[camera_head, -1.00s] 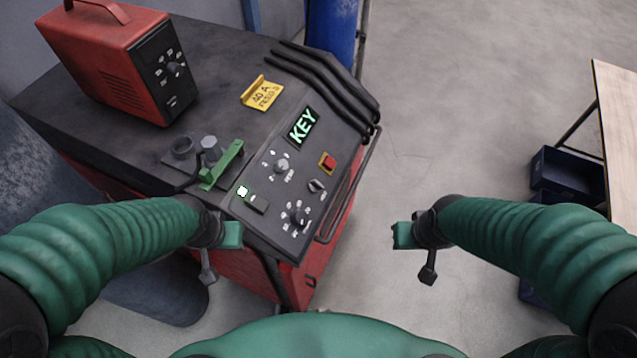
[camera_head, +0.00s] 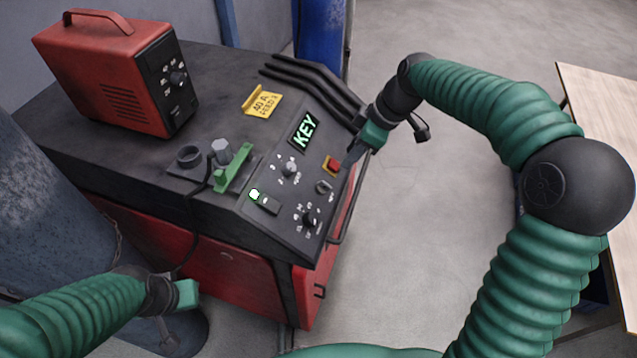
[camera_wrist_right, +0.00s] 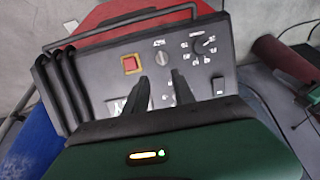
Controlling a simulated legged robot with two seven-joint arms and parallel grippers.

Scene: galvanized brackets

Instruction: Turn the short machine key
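The machine's sloped panel (camera_head: 278,222) carries a small grey round key switch (camera_head: 323,187), just below a red square button (camera_head: 333,166). In the right wrist view the key switch (camera_wrist_right: 162,59) lies ahead, beyond the fingertips. My right gripper (camera_head: 351,157) hovers by the panel's right edge, above and to the right of the switch. In the wrist view its two dark fingers (camera_wrist_right: 162,84) stand apart with nothing between them. They look clear of the switch. My left gripper (camera_head: 188,294) is low at the left, in front of the red cabinet; its fingers cannot be made out.
Two dials (camera_head: 290,168) (camera_head: 310,219) and a lit KEY display (camera_head: 304,131) share the panel. Thick black cables (camera_head: 312,88) run along the far edge. A green lever (camera_head: 234,170) and a red box (camera_head: 120,75) stand on top. A rail (camera_head: 350,205) borders the panel's right side.

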